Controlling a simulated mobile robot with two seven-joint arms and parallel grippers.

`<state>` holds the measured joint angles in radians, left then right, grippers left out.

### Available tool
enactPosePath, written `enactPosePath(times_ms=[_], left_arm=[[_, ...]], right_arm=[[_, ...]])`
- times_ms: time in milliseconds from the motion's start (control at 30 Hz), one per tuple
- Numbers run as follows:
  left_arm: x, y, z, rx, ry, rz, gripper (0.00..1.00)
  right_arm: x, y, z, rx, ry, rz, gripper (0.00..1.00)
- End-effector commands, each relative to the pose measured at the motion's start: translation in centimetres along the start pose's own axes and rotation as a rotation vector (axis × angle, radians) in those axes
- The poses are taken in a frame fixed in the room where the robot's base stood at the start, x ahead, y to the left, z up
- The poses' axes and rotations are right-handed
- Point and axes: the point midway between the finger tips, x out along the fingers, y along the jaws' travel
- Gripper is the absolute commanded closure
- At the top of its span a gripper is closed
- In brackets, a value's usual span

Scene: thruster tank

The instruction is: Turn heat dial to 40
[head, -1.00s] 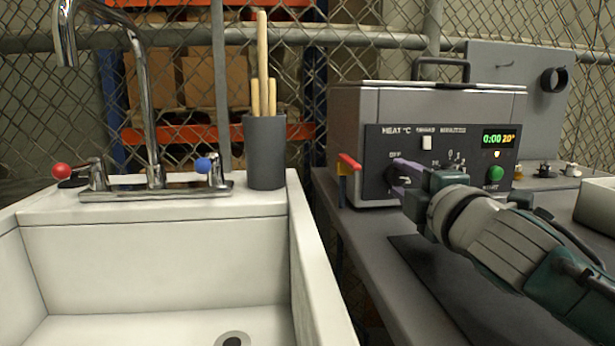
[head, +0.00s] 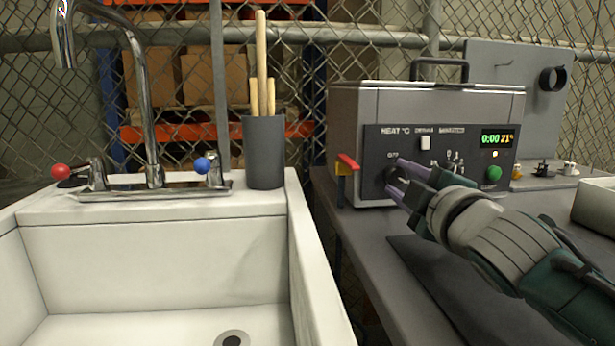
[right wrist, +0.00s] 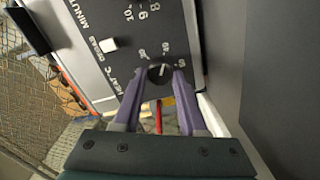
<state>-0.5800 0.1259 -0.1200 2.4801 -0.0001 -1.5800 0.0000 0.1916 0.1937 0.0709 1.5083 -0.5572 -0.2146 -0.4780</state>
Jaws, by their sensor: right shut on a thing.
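The heat dial (head: 391,177) is a dark round knob at the left of the dark control panel on the grey tank (head: 350,112). In the right wrist view the dial (right wrist: 159,74) shows a pale pointer mark and numbers around it, too small to read surely. My right gripper (head: 398,177) has its purple fingers on either side of the dial and is shut on it; the gripper (right wrist: 162,80) also shows in the wrist view. My left gripper is out of view.
A red-handled yellow valve (head: 347,163) sits just left of the panel. The panel also has a white switch (head: 425,143), a second dial mostly hidden by my gripper, and a green button (head: 494,173). A white sink (head: 150,270) lies to the left.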

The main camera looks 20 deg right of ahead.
Motion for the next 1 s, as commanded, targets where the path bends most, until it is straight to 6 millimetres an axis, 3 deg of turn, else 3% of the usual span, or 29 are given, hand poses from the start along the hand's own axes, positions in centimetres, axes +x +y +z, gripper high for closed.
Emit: enactPosePath(times_ms=[167,200,433,767,1000], left_arm=[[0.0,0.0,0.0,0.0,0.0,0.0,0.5],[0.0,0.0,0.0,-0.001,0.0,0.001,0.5],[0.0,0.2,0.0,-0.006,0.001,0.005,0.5],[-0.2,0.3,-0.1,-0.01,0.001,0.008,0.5],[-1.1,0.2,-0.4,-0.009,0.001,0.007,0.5]], right_arm=[[0.0,0.0,0.0,-0.001,0.0,0.0,1.0],[0.0,0.0,0.0,-0.001,0.0,0.0,0.54],[0.0,0.0,0.0,-0.002,0.0,0.0,0.29],[-0.5,0.0,0.0,-0.002,0.0,-0.002,0.29],[-4.3,0.0,0.0,-0.001,-0.002,-0.004,0.29]])
